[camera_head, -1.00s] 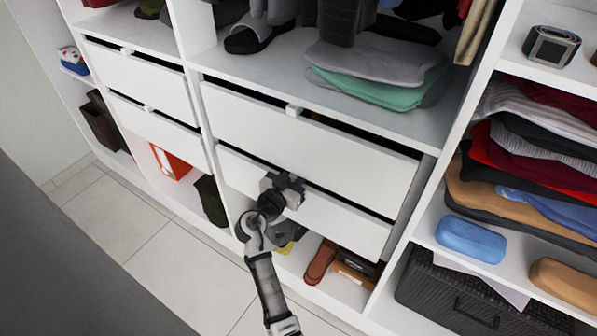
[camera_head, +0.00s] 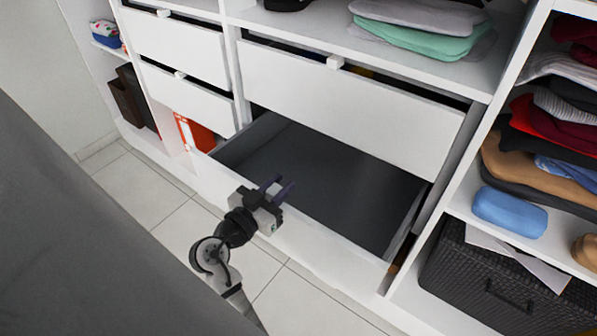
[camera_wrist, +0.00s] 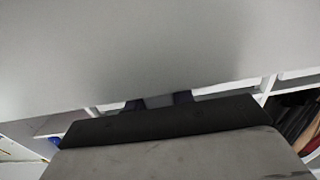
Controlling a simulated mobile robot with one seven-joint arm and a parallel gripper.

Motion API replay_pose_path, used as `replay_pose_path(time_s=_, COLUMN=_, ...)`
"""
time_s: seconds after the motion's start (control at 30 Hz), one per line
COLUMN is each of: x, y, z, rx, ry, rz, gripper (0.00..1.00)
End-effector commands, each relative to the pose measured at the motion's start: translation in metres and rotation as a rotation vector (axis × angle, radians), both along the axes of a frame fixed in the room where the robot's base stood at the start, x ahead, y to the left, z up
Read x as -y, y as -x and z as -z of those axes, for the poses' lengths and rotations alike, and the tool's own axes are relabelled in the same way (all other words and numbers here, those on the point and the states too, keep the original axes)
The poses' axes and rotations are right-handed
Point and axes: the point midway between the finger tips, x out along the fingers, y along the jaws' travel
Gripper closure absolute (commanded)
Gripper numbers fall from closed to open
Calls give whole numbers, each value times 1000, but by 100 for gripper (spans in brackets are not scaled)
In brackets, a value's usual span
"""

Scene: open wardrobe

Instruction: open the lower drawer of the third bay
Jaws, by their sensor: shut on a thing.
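The lower drawer (camera_head: 330,175) of the third bay is pulled well out, and its dark grey inside looks empty. Its white front (camera_head: 320,250) stands toward me. My gripper (camera_head: 277,188) is at the top edge of that front, left of its middle, with its dark fingers reaching over the edge. It is shut on the drawer's handle, which the gripper hides. In the wrist view, the fingertips (camera_wrist: 158,101) show just past the dark gripper body, at the edge of a large plain grey surface that fills the top.
The upper drawer (camera_head: 345,105) above is nearly shut, with a small white handle (camera_head: 335,61). Two drawers (camera_head: 185,85) of the bay to the left stand slightly out. Right of a divider are folded clothes and a dark woven box (camera_head: 480,285). Tiled floor (camera_head: 180,240) is free in front.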

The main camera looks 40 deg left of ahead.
Motion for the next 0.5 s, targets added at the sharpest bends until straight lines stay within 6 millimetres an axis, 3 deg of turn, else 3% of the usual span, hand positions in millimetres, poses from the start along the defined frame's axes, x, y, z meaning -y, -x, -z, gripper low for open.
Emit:
replay_pose_path(time_s=0.2, x=0, y=45, z=2, rx=-2, ry=1, rz=-1, gripper=100)
replay_pose_path(time_s=0.5, x=0, y=67, z=1, rx=-1, ry=1, rz=2, gripper=100)
